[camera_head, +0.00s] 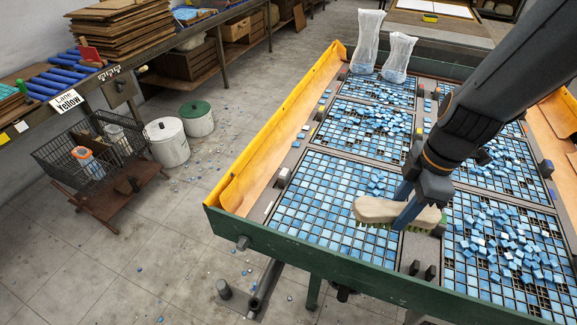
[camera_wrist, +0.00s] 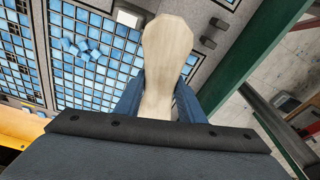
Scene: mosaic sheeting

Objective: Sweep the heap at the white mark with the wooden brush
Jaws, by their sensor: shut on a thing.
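My gripper (camera_head: 407,205) is shut on the wooden brush (camera_head: 373,210), with blue fingers on both sides of its pale handle in the wrist view (camera_wrist: 166,55). The brush is held level, bristles down, over the front left tray (camera_head: 310,200); I cannot tell if they touch. A small heap of blue tiles (camera_head: 378,182) lies just behind the brush; it also shows in the wrist view (camera_wrist: 80,48). A pale block (camera_wrist: 131,16) sits on the divider near it.
A yellow-orange board (camera_head: 290,125) walls the table's left side, and a green rail (camera_head: 330,262) its front. Two dark blocks (camera_head: 422,270) stand near the front rail. Clear bags (camera_head: 397,57) stand at the back. A wire basket (camera_head: 90,155) and bins (camera_head: 167,142) are left.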

